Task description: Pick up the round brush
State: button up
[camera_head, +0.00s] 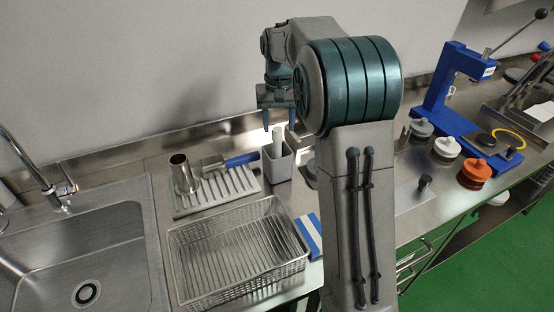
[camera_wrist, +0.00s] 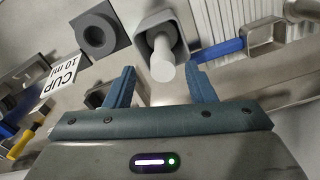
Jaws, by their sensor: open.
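A white cylinder, which I take to be the round brush (camera_head: 278,140), stands upright in a grey square holder (camera_head: 279,168); its lower part is hidden inside. In the wrist view the round brush (camera_wrist: 163,66) shows its pale round end, in line with the gap between my fingers, inside the grey holder (camera_wrist: 152,27). My gripper (camera_head: 279,121) is open and empty, pointing down over the holder.
A wire basket (camera_head: 180,262) is in front, a sink (camera_head: 70,250) further left. A dark square block (camera_wrist: 98,35) lies beside the holder.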

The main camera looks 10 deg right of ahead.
aim_at(277, 138)
notch_tip(277, 138, down, 6)
jog(key=shift+w+a+r+p, duration=0.1)
jog(key=shift+a+r+p, duration=0.1)
jog(key=shift+p, duration=0.35)
jog(key=shift+c, duration=0.3)
jog(key=c, duration=1)
